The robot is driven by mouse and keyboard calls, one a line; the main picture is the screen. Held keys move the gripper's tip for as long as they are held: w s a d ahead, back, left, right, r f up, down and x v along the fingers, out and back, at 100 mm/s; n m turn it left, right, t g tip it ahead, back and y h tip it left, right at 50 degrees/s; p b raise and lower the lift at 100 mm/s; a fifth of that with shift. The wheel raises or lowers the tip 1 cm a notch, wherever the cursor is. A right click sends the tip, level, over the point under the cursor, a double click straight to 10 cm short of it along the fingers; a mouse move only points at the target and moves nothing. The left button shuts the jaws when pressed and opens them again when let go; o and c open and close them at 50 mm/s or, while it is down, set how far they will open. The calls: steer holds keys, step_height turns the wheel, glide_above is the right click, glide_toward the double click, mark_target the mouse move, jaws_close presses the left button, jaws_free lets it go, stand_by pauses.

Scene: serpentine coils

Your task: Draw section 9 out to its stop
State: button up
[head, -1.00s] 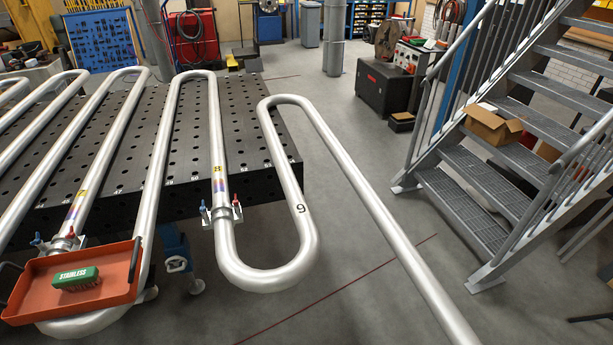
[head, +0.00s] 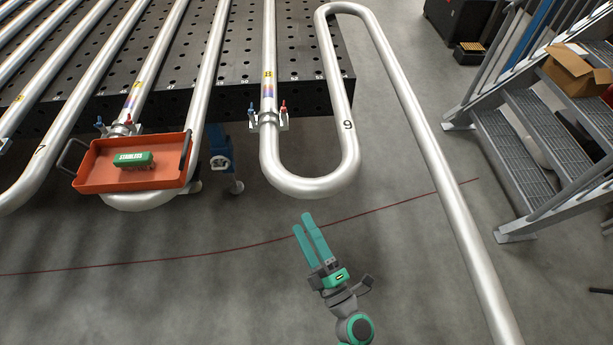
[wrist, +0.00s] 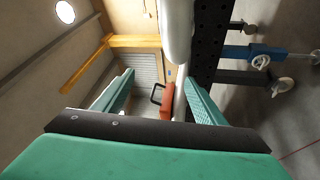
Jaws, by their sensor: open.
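Section 9 (head: 347,150) is a silvery pipe leg marked with a black 9. It runs from a low U-bend (head: 310,187) off the table's front edge up to a top bend, where a long straight pipe (head: 425,140) leaves toward the lower right. My gripper (head: 303,224) is just in front of and below the U-bend in the head view, apart from it in that picture. Its teal fingers are open and hold nothing. In the wrist view the gripper's fingers (wrist: 159,80) are spread, with a pipe (wrist: 176,30) beyond and between them.
A clamp with blue and red handles (head: 267,121) sits on the pipe marked 8. An orange tray (head: 100,180) with a green STAINLESS brush (head: 133,159) rests on pipes at left. The perforated table (head: 305,60) lies behind; stairs (head: 540,130) stand right. Front floor is clear.

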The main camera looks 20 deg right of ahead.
mark_target(306, 177)
steer(key=w+d+f+n+g, duration=0.1)
steer(key=w+d+n, duration=0.35)
steer(key=d, duration=0.25)
steer(key=shift+m, duration=0.45)
steer(key=x, duration=1)
steer(key=shift+w+d+f, duration=0.2)
steer(key=shift+w+f, duration=0.1)
steer(key=shift+w, duration=0.2)
steer(key=shift+c, duration=0.4)
jaws_close()
